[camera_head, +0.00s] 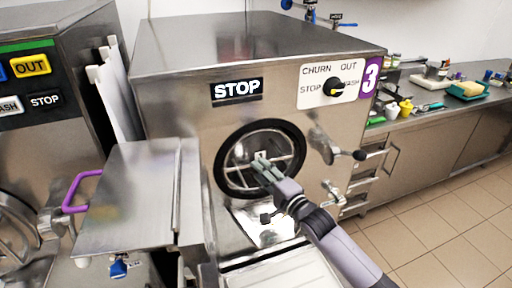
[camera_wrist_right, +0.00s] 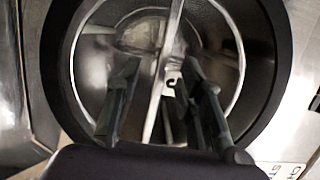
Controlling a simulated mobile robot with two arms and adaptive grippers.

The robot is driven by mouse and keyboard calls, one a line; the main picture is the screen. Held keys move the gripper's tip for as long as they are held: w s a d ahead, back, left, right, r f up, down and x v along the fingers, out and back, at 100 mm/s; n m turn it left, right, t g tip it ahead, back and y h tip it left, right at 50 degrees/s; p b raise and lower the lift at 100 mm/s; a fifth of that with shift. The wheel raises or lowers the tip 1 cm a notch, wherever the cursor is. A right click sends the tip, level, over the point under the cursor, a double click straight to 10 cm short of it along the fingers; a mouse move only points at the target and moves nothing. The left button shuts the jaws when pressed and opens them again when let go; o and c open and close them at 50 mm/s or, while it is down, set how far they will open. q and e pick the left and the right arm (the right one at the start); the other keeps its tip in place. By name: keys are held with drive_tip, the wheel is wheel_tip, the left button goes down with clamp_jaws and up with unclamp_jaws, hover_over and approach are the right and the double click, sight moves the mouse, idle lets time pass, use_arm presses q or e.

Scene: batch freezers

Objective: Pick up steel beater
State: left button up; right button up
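The steel beater (camera_head: 244,150) sits inside the round barrel opening of freezer 3, framed by a black ring (camera_head: 221,170). In the right wrist view its bright bar (camera_wrist_right: 168,62) runs down the middle of the barrel, with a small pale plate with a dark hole at its centre. My right gripper (camera_head: 261,160) reaches to the opening from the lower right. In the right wrist view its two fingers (camera_wrist_right: 160,75) are apart, one on each side of the bar, with nothing clearly gripped. The depth between fingertips and bar is hard to judge. My left gripper is not in view.
The freezer's door (camera_head: 130,190) with a purple handle (camera_head: 75,192) stands open at the left. A latch handle (camera_head: 335,147) juts out right of the opening. A steel tray (camera_head: 280,272) lies below. A counter with tools (camera_head: 440,112) stands at the right.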

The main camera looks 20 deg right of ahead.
sight(253, 160)
drive_tip(key=x, duration=0.1)
drive_tip(key=p+x, duration=0.1)
drive_tip(key=x, duration=0.1)
drive_tip(key=p+x, duration=0.1)
drive_tip(key=x, duration=0.1)
drive_tip(key=shift+w+d+r, duration=0.2)
drive_tip(key=shift+d+r, duration=0.05)
drive_tip(key=shift+d, duration=0.05)
drive_tip(key=shift+w+a+f, duration=0.1)
drive_tip(key=shift+w, duration=0.15)
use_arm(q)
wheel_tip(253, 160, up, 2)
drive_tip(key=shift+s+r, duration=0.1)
use_arm(e)
clamp_jaws()
